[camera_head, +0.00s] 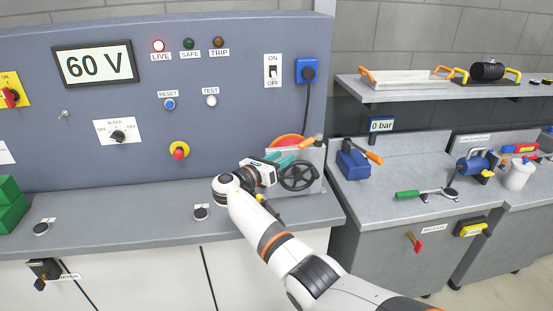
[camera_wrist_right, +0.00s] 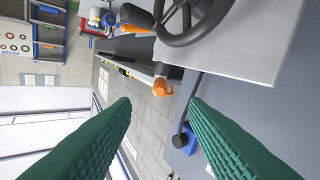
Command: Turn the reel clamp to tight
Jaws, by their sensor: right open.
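No label shows which part is the clamp. My right gripper (camera_head: 279,160), with green fingers, is open just left of the handwheel and partly hides the box. My left gripper is out of view.
Behind stands a blue-grey panel (camera_head: 232,110) with a 60 V display (camera_head: 94,64), switches and a red stop button (camera_head: 179,151). A black cable hangs from a blue socket (camera_head: 307,71) beside the reel. The bench left of my right arm (camera_head: 270,240) is mostly clear.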

